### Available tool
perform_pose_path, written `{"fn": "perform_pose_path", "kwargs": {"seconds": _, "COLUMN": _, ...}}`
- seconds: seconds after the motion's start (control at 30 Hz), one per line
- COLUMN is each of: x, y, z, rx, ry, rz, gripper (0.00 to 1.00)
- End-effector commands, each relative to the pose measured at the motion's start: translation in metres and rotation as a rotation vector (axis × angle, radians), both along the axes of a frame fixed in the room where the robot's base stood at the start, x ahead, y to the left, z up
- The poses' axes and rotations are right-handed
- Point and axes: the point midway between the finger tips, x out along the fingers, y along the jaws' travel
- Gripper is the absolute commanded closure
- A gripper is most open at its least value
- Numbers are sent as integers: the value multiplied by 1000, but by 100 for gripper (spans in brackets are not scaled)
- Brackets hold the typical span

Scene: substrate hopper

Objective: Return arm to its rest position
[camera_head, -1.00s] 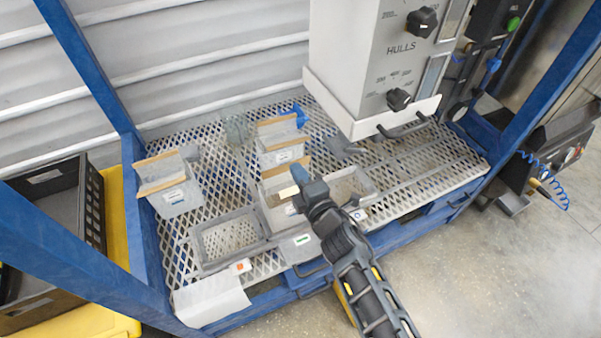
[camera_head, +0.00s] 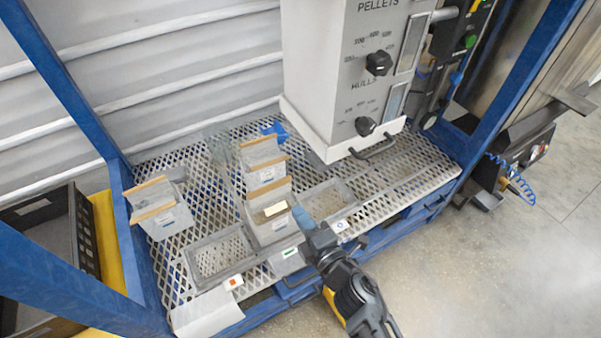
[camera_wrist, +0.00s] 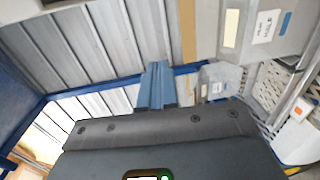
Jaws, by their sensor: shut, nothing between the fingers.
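My gripper (camera_head: 303,218) is in front of the mesh bench in the head view, its blue fingertips just right of a grey bin with a tan rim (camera_head: 269,226). In the wrist view my gripper's fingers (camera_wrist: 157,85) lie together, shut and empty. The wrist view also shows a labelled grey bin (camera_wrist: 265,28) at the upper right. My arm reaches in from the bottom of the head view. The exact gap between the fingertips and the bin cannot be told.
The mesh bench (camera_head: 400,180) carries several grey bins, including one at left (camera_head: 160,209), and open frames (camera_head: 220,258). The hopper housing (camera_head: 330,75) with knobs hangs above. A blue post (camera_head: 75,90) stands left. Concrete floor (camera_head: 470,270) at right is free.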

Motion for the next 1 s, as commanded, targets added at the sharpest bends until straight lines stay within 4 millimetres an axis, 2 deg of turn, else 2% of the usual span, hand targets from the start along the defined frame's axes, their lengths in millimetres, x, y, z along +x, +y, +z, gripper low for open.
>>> {"fn": "perform_pose_path", "kwargs": {"seconds": 0.23, "x": -2, "y": -1, "z": 0, "rx": 6, "ry": 3, "rz": -3, "gripper": 100}}
{"fn": "perform_pose_path", "kwargs": {"seconds": 0.37, "x": -22, "y": -6, "z": -2, "rx": 74, "ry": 42, "rz": -31, "gripper": 100}}
{"fn": "perform_pose_path", "kwargs": {"seconds": 0.47, "x": -52, "y": -18, "z": -1, "rx": 183, "ry": 102, "rz": -83, "gripper": 100}}
{"fn": "perform_pose_path", "kwargs": {"seconds": 0.67, "x": -125, "y": -56, "z": 9, "rx": 452, "ry": 242, "rz": -218, "gripper": 100}}
{"fn": "perform_pose_path", "kwargs": {"seconds": 0.87, "x": -197, "y": -101, "z": 29, "rx": 705, "ry": 361, "rz": -354, "gripper": 100}}
{"fn": "perform_pose_path", "kwargs": {"seconds": 1.0, "x": -244, "y": -133, "z": 51, "rx": 872, "ry": 430, "rz": -445, "gripper": 100}}
